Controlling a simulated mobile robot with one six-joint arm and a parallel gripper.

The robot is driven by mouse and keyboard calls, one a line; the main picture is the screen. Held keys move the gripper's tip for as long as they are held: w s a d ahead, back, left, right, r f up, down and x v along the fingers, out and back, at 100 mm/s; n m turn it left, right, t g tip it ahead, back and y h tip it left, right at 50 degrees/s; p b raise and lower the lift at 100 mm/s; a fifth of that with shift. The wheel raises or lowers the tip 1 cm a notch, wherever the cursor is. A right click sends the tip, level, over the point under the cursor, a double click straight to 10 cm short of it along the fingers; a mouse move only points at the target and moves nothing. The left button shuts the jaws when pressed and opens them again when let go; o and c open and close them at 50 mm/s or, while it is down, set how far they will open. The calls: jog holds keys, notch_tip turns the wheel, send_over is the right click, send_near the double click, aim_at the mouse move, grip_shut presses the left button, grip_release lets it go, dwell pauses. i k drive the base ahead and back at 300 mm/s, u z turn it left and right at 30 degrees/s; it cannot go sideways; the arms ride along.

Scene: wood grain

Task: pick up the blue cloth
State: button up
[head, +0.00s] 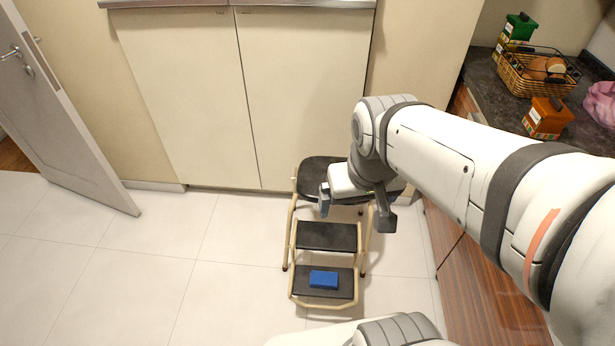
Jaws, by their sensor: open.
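A small blue block-shaped item (323,279), the only blue thing I see that may be the cloth, lies on the lowest step of a step stool (327,236). My gripper (352,212) is open, with nothing seen between its fingers. In the picture it appears above and to the right of the blue item, in front of the stool's top step, and apart from the item. My arm comes in from the right and hides part of the top step.
White cabinet doors (190,90) stand behind the stool. A dark counter (487,75) on the right holds a wicker basket (535,75), an orange box (547,117), a green box (517,30) and a pink cloth (601,102). A door (60,130) stands open at left. The tiled floor (130,260) at left is clear.

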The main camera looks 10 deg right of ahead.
aim_at(318, 279)
jog(key=z, duration=3.15)
jog(key=k, duration=1.9)
jog(key=u, duration=1.4)
jog(key=i, duration=1)
jog(key=u, duration=0.05)
